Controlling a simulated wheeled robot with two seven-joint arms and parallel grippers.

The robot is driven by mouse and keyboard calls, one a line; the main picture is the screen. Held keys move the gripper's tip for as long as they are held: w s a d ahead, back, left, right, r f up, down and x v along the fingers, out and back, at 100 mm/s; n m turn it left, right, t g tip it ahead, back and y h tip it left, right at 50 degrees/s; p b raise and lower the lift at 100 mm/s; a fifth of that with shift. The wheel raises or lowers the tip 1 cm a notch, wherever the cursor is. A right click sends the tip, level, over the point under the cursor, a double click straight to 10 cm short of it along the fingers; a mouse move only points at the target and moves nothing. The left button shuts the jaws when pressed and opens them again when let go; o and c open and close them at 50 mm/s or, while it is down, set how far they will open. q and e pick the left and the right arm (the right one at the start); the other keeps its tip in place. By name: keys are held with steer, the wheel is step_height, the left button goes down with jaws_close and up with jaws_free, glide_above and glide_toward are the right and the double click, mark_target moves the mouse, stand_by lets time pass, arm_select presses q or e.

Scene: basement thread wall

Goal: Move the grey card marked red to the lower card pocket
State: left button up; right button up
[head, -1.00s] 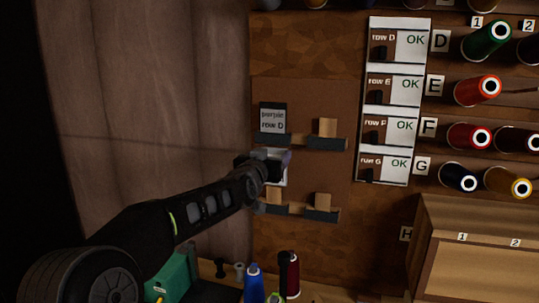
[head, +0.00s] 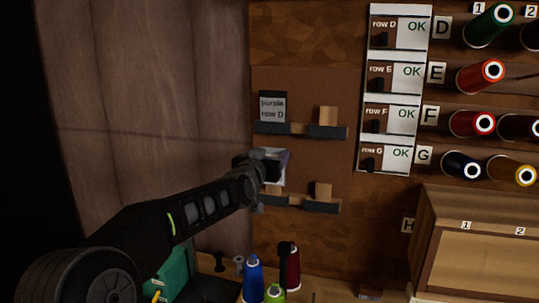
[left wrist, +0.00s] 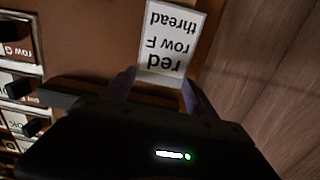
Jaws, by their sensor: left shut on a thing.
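The grey card (left wrist: 168,42) reads "red row F thread", upside down in the left wrist view. My left gripper (left wrist: 160,88) is shut on its edge. In the head view the card (head: 276,157) is partly hidden by my left gripper (head: 270,172), in front of the brown board. It stands just above the left end of the lower card pocket (head: 321,207); whether it touches the pocket I cannot tell. The upper pocket (head: 328,132) holds another grey card (head: 272,107), marked "purple row D". My right gripper is not in view.
A white label column (head: 412,80) with several OK rows hangs right of the pockets, beside thread spools on pegs (head: 472,124). A wooden box (head: 480,270) stands lower right. Blue (head: 253,280), green and dark red spools stand below the board.

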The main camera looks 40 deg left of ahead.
arm_select(q)
steer(key=shift+f+b, duration=1.95)
steer(key=shift+f, duration=0.5)
steer(key=shift+w, duration=0.15)
steer(key=shift+f, duration=0.15)
steer(key=shift+b, duration=0.35)
steer(key=o, duration=1.1)
steer(key=shift+f, duration=0.1)
